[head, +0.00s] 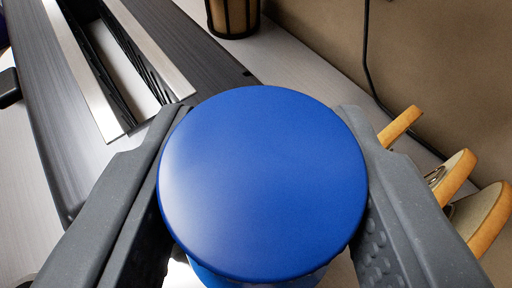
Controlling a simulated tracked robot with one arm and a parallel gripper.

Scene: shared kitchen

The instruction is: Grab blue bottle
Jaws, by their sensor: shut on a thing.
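The blue bottle (262,185) fills the middle of the head view, seen from above, so its round, smooth blue top shows most. A little of its lower body shows under the top at the bottom edge. My gripper (263,140) is shut on the bottle, with one grey finger on its left side and one on its right. The lower part of the bottle and whatever is under it are hidden.
A dark appliance (182,42) with a long metal-edged slot lies at the upper left, close to the left finger. A dark-framed tan container (233,15) stands at the back. Wooden-edged round pieces (452,177) are close on the right. A black cord (368,60) hangs along the wall.

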